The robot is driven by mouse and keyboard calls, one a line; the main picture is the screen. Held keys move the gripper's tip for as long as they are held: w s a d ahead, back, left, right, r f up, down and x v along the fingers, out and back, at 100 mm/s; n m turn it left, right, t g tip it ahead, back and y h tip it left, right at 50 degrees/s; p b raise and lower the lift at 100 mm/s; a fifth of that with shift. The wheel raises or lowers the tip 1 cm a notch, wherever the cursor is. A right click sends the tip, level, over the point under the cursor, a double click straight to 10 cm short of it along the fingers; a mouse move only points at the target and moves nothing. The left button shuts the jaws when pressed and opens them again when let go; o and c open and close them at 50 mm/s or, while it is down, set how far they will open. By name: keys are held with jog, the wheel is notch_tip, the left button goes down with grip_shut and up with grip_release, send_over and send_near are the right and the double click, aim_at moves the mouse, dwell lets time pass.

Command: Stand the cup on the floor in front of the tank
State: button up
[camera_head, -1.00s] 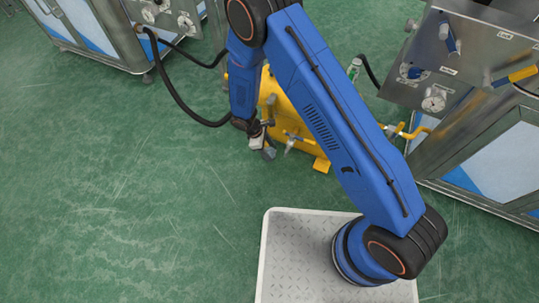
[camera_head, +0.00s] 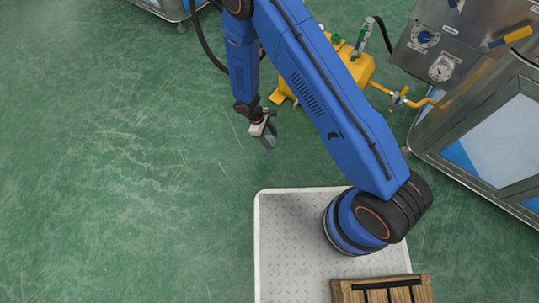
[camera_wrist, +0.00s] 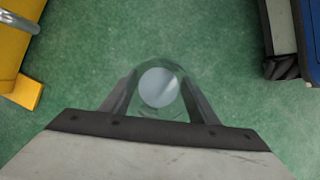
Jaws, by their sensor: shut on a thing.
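The cup is a clear, glass-like vessel (camera_wrist: 160,87) with a pale round disc showing inside it in the wrist view. My gripper (camera_head: 267,128) is shut on it, with one finger at each side of the cup in the wrist view (camera_wrist: 160,108). In the head view the cup (camera_head: 270,139) hangs below the gripper over green floor. Its height above the floor is hard to tell. The yellow tank (camera_head: 345,65) stands behind and to the right of the gripper, partly hidden by my arm. Its yellow side (camera_wrist: 12,50) also shows at the wrist view's left edge.
A steel cabinet with gauges (camera_head: 470,70) stands at the right, joined to the tank by a yellow pipe (camera_head: 400,97). A wooden crate (camera_head: 382,289) is at the bottom right. Green floor (camera_head: 130,160) is clear at the left and around the gripper.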

jog(key=f, duration=0.4)
jog(key=shift+s+a+f, duration=0.15)
jog(key=shift+s+f, duration=0.1)
jog(key=shift+f, duration=2.8)
jog(key=o, duration=1.2)
jog(key=shift+f, duration=0.1)
